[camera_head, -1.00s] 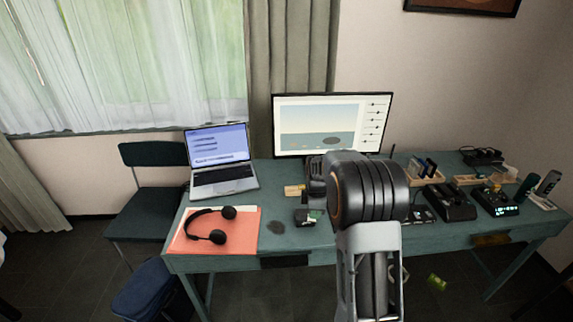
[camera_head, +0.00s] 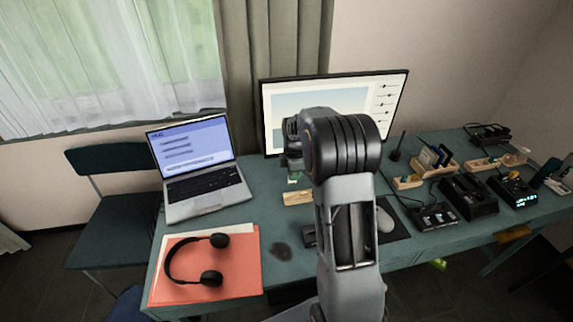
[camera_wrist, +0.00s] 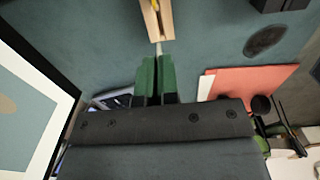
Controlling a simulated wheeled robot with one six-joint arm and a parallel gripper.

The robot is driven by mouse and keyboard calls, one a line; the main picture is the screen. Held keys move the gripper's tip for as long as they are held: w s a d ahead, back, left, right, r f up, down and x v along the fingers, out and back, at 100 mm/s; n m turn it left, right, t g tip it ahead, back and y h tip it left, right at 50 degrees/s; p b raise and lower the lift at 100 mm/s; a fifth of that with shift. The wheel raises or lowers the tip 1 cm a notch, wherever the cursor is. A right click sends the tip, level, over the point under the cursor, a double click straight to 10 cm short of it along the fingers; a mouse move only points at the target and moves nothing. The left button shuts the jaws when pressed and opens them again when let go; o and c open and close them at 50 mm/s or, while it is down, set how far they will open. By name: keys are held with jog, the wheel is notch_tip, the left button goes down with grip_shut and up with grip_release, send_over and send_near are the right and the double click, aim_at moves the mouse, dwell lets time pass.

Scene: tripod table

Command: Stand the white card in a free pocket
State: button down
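My gripper (camera_wrist: 157,78) has its two green fingers close together, with a narrow gap. A thin pale sliver (camera_wrist: 159,48) sticks out past the fingertips in line with this gap; it looks like the white card held edge-on, and its face does not show. In the head view my gripper (camera_head: 293,179) points down above the desk, in front of the monitor. A small wooden block (camera_head: 298,198) lies just below it; it also shows ahead of the fingertips in the wrist view (camera_wrist: 150,22), with something yellow on it. A wooden rack (camera_head: 447,166) with dark upright cards stands at right.
A laptop (camera_head: 200,190) and headphones (camera_head: 212,278) on an orange folder (camera_head: 245,262) are at left. The monitor (camera_head: 392,98) stands behind. A mouse (camera_head: 385,220) and several black devices (camera_head: 467,197) are at right. Bare desk (camera_head: 262,205) lies left of the block.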

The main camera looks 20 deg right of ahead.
jog(key=shift+w+a, duration=0.1)
dwell(0.3)
jog(key=shift+f+b, duration=1.85)
jog(key=shift+f, duration=1.05)
jog(key=shift+f+b, duration=0.75)
jog(key=shift+f, duration=0.7)
jog(key=c, duration=1.3)
grip_release()
